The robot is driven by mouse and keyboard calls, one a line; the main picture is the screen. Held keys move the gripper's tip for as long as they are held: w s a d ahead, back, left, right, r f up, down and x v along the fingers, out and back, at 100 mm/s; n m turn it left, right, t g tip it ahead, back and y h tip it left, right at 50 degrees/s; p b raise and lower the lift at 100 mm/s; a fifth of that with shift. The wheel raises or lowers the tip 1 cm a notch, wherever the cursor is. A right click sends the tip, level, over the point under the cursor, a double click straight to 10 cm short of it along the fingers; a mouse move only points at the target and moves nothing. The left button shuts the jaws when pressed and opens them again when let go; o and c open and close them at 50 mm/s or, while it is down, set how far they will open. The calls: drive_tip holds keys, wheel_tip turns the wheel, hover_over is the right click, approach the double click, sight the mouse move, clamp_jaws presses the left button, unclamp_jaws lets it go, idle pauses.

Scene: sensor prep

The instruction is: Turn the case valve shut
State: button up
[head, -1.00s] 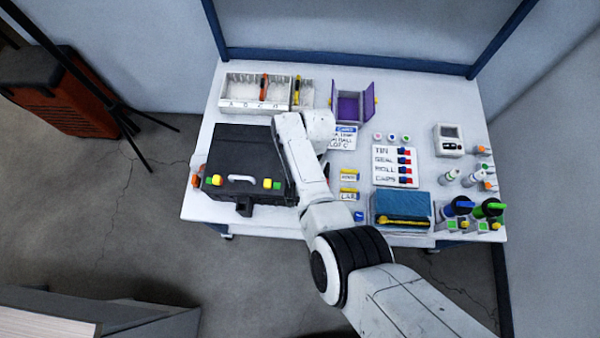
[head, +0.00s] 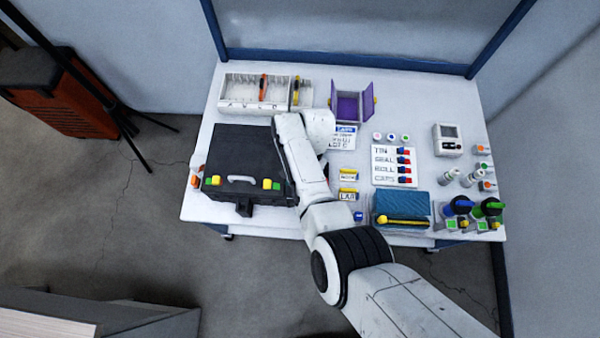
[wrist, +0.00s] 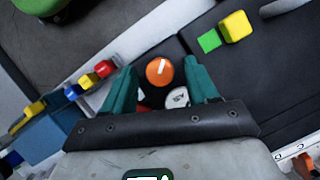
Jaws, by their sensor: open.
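The black case (head: 245,150) lies closed on the table's left side in the head view, with a pale handle and yellow and green latches at its front. In the wrist view, the case (wrist: 275,75) fills the right. An orange round knob with a white mark (wrist: 160,70), apparently the valve, sits beside the case. My gripper (wrist: 161,77) is open, with one teal finger on each side of the knob. Contact with the knob cannot be told. A white round piece with dark lettering (wrist: 179,97) shows just below the knob. My arm hides the knob and gripper in the head view.
On the white table (head: 300,226) stand a divided tray (head: 253,107), a purple open box (head: 334,104), a label board (head: 394,180) and a blue box (head: 402,204). Blue and green knobs (head: 462,204) are at the right edge.

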drive_tip(key=v, duration=1)
drive_tip(key=shift+w+r+p, duration=0.2)
drive_tip(key=shift+r+p, duration=0.15)
drive_tip(key=shift+d, duration=0.15)
drive_tip(key=s+d+f+t+h+b, duration=0.1)
drive_tip(key=s+d+f, duration=0.15)
drive_tip(key=d, duration=0.75)
drive_tip(key=s+d+f+t+h, duration=0.1)
drive_tip(key=s+d+t, duration=0.15)
drive_tip(key=d, duration=0.75)
drive_tip(key=s+d+r+n, duration=0.2)
drive_tip(key=s+d+r, duration=0.1)
drive_tip(key=s, duration=0.7)
drive_tip(key=s+d+r+n+t+b, duration=0.1)
drive_tip(key=s+d+r+n, duration=0.1)
drive_tip(key=s, duration=0.8)
drive_tip(key=shift+d+r, duration=0.8)
drive_tip(key=shift+d, duration=0.05)
drive_tip(key=shift+t, duration=0.25)
